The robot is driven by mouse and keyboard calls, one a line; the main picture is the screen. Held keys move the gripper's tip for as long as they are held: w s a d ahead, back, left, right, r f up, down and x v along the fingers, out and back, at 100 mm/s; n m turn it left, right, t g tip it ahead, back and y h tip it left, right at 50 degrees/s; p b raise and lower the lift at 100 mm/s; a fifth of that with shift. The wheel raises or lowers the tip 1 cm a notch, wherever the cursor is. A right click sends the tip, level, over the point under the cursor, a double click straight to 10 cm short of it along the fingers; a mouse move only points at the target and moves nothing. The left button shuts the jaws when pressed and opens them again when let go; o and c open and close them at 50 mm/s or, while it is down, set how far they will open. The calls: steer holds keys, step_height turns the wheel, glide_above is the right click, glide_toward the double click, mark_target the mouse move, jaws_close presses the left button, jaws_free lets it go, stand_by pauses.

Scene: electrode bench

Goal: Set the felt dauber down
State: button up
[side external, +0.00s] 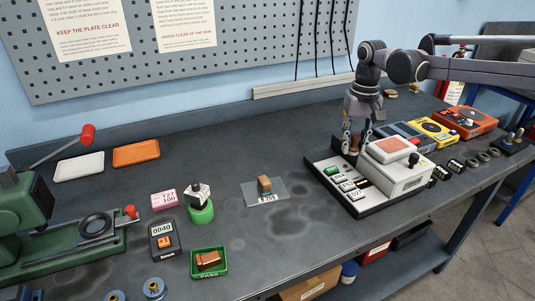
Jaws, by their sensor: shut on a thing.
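My gripper (356,143) points down at the right of the bench, above the back of a black base tray (349,206). Its fingers are closed around a small brown piece (354,147), which looks like the handle of the felt dauber. The dauber's lower end is hard to make out against the tray and the grey-white box, so I cannot tell whether it touches anything.
The tray carries a green button (331,170), small white blocks and a grey-white box (405,178) with an orange top. Coloured instruments (438,131) stand behind right. Bench left of the tray is partly clear.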

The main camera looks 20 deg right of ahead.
steer(key=w+m, duration=0.1)
steer(key=w, duration=0.8)
glide_above(288, 171)
step_height(288, 171, down, 7)
steer(key=shift+f, duration=2.15)
steer(key=shift+f, duration=0.1)
steer(key=o, duration=1.1)
steer(key=shift+c, duration=0.2)
